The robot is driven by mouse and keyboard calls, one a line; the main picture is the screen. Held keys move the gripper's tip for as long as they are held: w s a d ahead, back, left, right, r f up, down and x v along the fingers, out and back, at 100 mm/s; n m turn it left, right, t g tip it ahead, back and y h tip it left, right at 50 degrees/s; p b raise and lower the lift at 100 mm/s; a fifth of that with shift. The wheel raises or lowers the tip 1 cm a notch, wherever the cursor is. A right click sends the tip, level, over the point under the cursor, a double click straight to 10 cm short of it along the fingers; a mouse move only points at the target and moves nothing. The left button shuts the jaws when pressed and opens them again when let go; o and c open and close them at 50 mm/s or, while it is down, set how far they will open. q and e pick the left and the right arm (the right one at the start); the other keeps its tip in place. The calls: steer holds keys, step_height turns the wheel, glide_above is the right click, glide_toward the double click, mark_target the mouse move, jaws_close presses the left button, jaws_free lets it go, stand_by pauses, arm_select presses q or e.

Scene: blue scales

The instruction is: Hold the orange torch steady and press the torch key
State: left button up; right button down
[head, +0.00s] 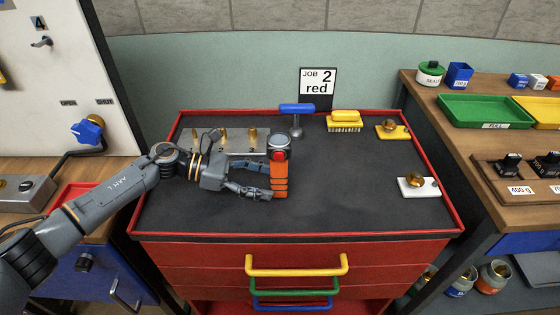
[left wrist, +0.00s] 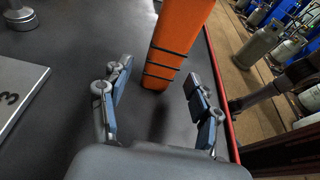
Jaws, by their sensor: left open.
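A red round key (head: 278,156) shows on the side of that head. In the left wrist view the torch's orange body (left wrist: 172,45) has dark bands, and its top is out of frame. My left gripper (head: 263,181) comes in from the left, low beside the torch. It is open, with one finger on each side of the torch's line, and the torch is not gripped. My right gripper is in neither view.
Behind my left wrist lies a metal plate with brass pegs (head: 224,138). A blue-handled tool (head: 297,109) stands just behind the torch. A yellow brush (head: 344,121), a yellow block (head: 392,130) and a white block (head: 408,187) sit to the right. The front mat is clear.

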mark_target(274, 184)
arm_select(q)
steer(key=shift+b+x, duration=0.35)
steer(key=shift+x, duration=0.7)
steer(key=shift+d+f, duration=0.25)
steer(key=shift+d, duration=0.2)
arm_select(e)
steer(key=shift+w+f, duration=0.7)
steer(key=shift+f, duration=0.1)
arm_select(q)
steer(key=shift+c, duration=0.2)
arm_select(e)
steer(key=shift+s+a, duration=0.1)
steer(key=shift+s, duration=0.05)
arm_select(q)
steer(key=c, duration=0.9)
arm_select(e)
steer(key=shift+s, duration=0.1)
